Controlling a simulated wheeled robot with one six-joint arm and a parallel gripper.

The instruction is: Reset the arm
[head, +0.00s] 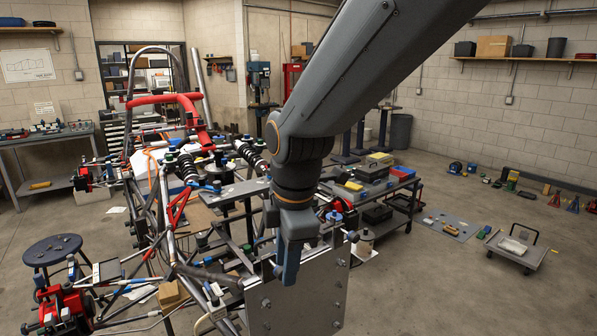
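My arm comes in from the top right of the head view and slants down to the middle. My gripper (288,272) points downward at its end, just in front of or over the top edge of a grey metal plate (297,300) with bolts. I see the gripper nearly side-on, so the gap between its fingers is hidden and I cannot tell whether it holds anything. I cannot tell whether it touches the plate. The tube chassis (170,230) stands behind and to the left, with red tubes and black coil springs.
A round dark stool (52,250) stands at the left. A black cart (375,190) with boxes is behind my gripper. A flat trolley (515,252) and a grey mat (447,224) with parts lie at the right. The floor at lower right is clear.

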